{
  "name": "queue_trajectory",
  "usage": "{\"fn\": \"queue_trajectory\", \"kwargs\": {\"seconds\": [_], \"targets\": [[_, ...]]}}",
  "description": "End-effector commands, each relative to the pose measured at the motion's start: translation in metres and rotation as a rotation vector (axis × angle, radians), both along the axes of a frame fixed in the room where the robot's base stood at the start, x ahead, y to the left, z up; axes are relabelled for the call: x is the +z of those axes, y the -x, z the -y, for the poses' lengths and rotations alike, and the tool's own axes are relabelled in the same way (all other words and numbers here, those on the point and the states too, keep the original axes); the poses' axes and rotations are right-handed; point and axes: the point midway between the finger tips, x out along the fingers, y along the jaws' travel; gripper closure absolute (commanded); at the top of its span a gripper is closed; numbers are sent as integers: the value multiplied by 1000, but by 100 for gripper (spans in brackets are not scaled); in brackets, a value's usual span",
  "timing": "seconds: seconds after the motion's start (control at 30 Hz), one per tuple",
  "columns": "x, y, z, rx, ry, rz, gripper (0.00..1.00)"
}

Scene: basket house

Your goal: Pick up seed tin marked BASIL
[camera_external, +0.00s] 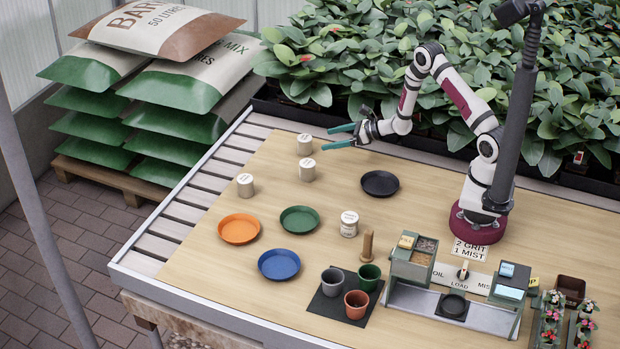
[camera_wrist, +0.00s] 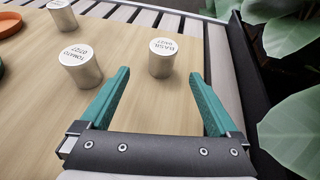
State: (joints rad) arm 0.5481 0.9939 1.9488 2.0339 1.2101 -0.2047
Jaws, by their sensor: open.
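My gripper (camera_external: 327,138) is open and empty at the back of the table, its teal fingers pointing left. In the wrist view the gripper (camera_wrist: 161,75) has a pale seed tin (camera_wrist: 162,57) just ahead, between the lines of the fingers but not gripped; it is the rear tin (camera_external: 305,144) in the external view. A third tin (camera_external: 245,185) stands farther off, also in the wrist view (camera_wrist: 61,15). All three are upright.
A white-lidded tin (camera_external: 349,223) stands mid-table. Orange (camera_external: 239,229), green (camera_external: 300,219), blue (camera_external: 279,265) and black (camera_external: 380,184) dishes lie around. Pots stand on a dark mat (camera_external: 325,304). Leafy plants (camera_external: 380,40) border the back edge, close to my gripper.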

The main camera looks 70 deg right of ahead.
Motion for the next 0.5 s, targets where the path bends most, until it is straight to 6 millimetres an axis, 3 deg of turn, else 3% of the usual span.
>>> {"fn": "queue_trajectory", "kwargs": {"seconds": [0.2, 0.4, 0.5], "targets": [[-21, -52, -10, 6, 1, 1, 4], [-28, -72, -13, 5, 0, 2, 4], [-34, -91, -12, 6, 1, 2, 4]]}}
